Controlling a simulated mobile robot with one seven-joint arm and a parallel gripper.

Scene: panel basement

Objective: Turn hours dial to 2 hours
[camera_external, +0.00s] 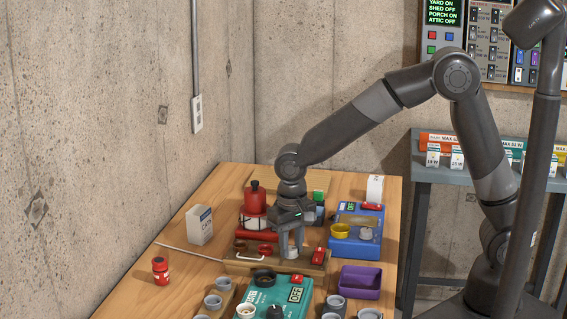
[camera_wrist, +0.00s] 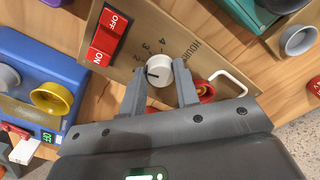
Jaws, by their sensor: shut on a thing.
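The hours dial (camera_wrist: 159,73) is a small white knob on a brown-gold panel (camera_wrist: 125,62) lettered HOURS. My gripper (camera_wrist: 160,74) is shut on it, one grey finger on each side. The numbers 4, 3 and 2 show above and to the upper left of the knob. Its dark pointer mark points to the left, below the 2; a finger covers the scale there. In the external view my gripper (camera_external: 291,248) reaches down to the panel, and the fingers mostly hide the dial.
A red ON/OFF switch (camera_wrist: 106,37) and a white handle (camera_wrist: 229,80) flank the dial on the panel. A blue box (camera_external: 357,233) with a yellow bowl, a teal box (camera_external: 262,307), a purple tray (camera_external: 359,282) and a red canister (camera_external: 255,204) crowd the table around it.

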